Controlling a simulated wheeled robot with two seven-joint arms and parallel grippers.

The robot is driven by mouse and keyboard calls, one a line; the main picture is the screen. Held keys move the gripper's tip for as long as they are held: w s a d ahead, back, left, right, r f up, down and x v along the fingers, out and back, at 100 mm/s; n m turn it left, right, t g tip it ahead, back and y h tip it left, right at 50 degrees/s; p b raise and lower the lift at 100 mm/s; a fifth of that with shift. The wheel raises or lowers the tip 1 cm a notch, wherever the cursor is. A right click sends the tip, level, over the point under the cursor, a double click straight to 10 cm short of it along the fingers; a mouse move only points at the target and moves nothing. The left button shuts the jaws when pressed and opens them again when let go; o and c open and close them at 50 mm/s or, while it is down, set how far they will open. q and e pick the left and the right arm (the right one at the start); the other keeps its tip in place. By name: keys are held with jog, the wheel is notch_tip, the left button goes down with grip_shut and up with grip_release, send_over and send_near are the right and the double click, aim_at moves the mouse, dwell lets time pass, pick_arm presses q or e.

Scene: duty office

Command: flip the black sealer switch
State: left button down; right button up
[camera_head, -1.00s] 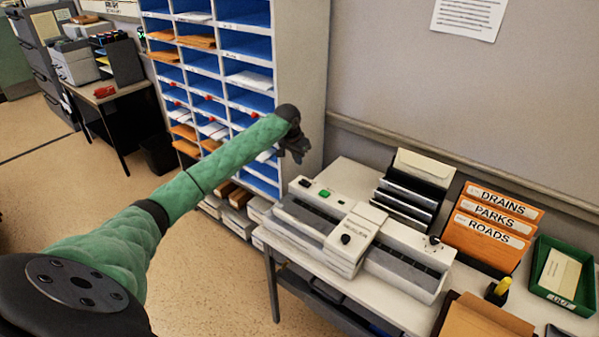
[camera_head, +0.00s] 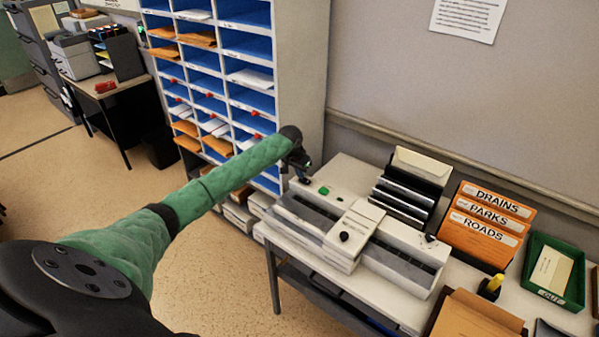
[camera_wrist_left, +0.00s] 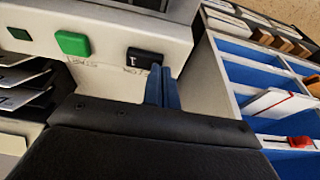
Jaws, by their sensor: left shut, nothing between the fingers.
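The sealer (camera_head: 318,222) is a long pale machine with grey slots on the table. Its black switch (camera_wrist_left: 145,57) shows in the left wrist view on the sealer's panel, right of a green button (camera_wrist_left: 73,43). The green button (camera_head: 324,190) also shows in the head view. My left gripper (camera_head: 304,174) is at the left back end of the sealer. In the left wrist view its shut, empty fingertips (camera_wrist_left: 162,72) are just beside the black switch; I cannot tell whether they touch it. My right gripper is not in view.
A blue pigeonhole shelf (camera_head: 290,62) stands close behind the left gripper. A black file rack (camera_head: 404,196), orange folders (camera_head: 480,232) and a green tray (camera_head: 537,290) stand on the table (camera_head: 350,172) right of the sealer.

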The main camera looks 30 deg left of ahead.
pick_arm(q)
jog(key=shift+f, duration=0.1)
